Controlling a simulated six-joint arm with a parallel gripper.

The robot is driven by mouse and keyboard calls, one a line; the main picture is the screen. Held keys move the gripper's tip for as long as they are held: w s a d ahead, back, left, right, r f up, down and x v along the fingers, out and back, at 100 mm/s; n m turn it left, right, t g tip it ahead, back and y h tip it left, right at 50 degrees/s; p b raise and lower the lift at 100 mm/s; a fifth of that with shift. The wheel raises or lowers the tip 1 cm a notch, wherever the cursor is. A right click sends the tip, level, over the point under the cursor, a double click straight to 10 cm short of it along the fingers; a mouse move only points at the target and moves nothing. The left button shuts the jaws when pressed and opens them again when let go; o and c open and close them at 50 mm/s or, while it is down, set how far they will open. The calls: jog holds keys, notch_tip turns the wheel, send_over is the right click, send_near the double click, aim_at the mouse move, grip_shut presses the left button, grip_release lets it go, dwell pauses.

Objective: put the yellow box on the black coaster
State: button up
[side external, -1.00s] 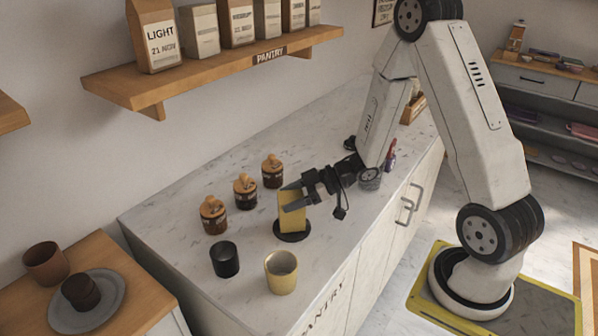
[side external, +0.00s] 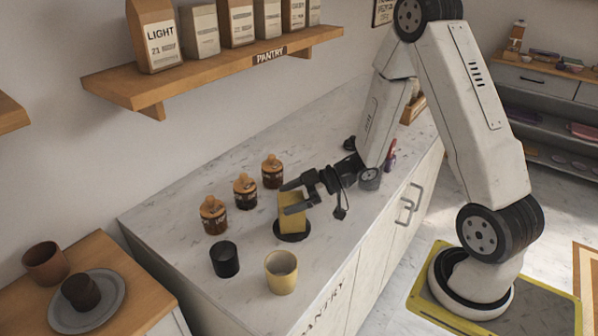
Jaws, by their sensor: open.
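The yellow box (side external: 291,222) stands upright on the round black coaster (side external: 291,238) on the marble counter. The coaster's dark rim shows around the foot of the box. My gripper (side external: 292,195) is open, with its fingers at the upper part of the box, one near the top and one across the side that faces the camera. I cannot tell whether either finger touches the box. Part of the box is hidden behind the near finger.
A black cup (side external: 225,259) and a yellow cup (side external: 281,272) stand in front of the coaster. Three jars with wooden lids (side external: 245,191) stand behind it to the left. A wooden shelf (side external: 215,68) with bags hangs on the wall above. The counter's front edge is to the right.

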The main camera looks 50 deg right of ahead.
jog(key=v, duration=1.2)
